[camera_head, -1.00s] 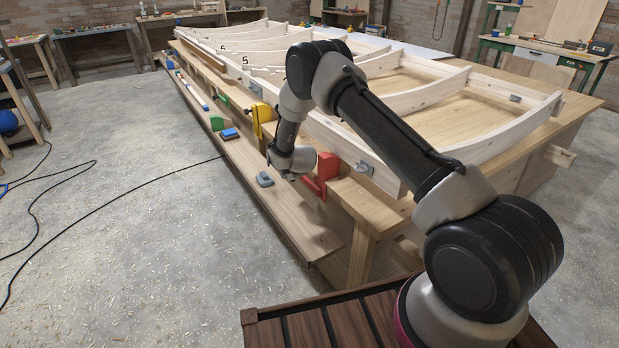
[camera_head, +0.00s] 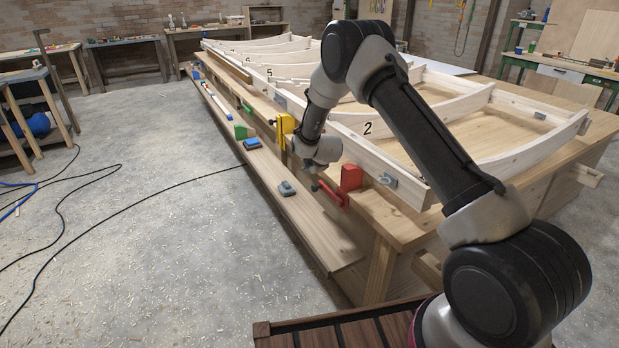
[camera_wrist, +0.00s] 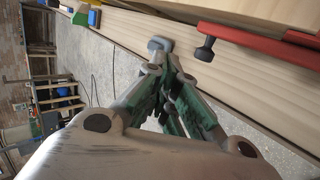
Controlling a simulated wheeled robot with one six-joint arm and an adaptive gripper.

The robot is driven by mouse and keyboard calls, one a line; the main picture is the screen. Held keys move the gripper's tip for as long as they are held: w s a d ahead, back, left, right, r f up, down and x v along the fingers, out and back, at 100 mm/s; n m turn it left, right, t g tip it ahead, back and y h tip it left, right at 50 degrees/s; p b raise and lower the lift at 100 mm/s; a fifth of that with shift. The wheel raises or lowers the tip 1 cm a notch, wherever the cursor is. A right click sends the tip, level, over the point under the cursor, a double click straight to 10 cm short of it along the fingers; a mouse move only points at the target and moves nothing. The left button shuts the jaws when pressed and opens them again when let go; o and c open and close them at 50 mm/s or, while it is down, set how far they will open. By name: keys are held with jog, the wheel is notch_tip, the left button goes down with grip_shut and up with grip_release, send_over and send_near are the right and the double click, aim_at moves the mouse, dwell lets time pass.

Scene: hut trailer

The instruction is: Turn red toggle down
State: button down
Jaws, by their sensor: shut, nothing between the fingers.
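The red toggle clamp (camera_head: 350,178) is mounted on the near long edge of the bench. Its red lever points left over the lower plank and ends in a black knob. In the wrist view the red lever (camera_wrist: 255,40) runs across the upper right, with the black knob (camera_wrist: 205,50) at its left end. My gripper (camera_head: 309,166) is beyond and above the lever in the head view, apart from it. In the wrist view my gripper (camera_wrist: 168,62) has its fingers together and empty, left of the knob. The tips partly overlap a grey block behind them.
The grey block (camera_head: 286,188) lies on the lower plank (camera_head: 310,225). A yellow clamp (camera_head: 285,130), a blue block (camera_head: 252,143) and a green block (camera_head: 241,131) are farther along. White curved ribs (camera_head: 430,100) cover the bench top. The floor at left is open, with a black cable.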

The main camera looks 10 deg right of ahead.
jog(key=r, duration=0.2)
jog(key=s+r, duration=0.1)
jog(key=r, duration=0.2)
jog(key=shift+a+r, duration=0.2)
jog(key=shift+r, duration=0.05)
jog(key=s+f+m+g, duration=0.4)
jog(key=s+f+m, duration=0.15)
jog(key=s, duration=0.25)
jog(key=s+r+m+g, duration=0.25)
jog(key=s+m, duration=0.25)
jog(key=s, duration=0.3)
jog(key=s+d+r+m, duration=0.3)
jog(key=s+d+r, duration=0.3)
jog(key=s+r, duration=0.5)
jog(key=s+d+r+m+t, duration=0.1)
jog(key=s+d+r+m, duration=0.3)
jog(key=s+r, duration=0.7)
jog(key=s+d+r+m+t+h, duration=0.1)
jog(key=s+d+r+m, duration=0.2)
jog(key=s+d+r, duration=0.5)
jog(key=s+r, duration=0.3)
jog(key=s, duration=0.5)
jog(key=shift+s+d, duration=0.15)
jog(key=shift+d, duration=0.15)
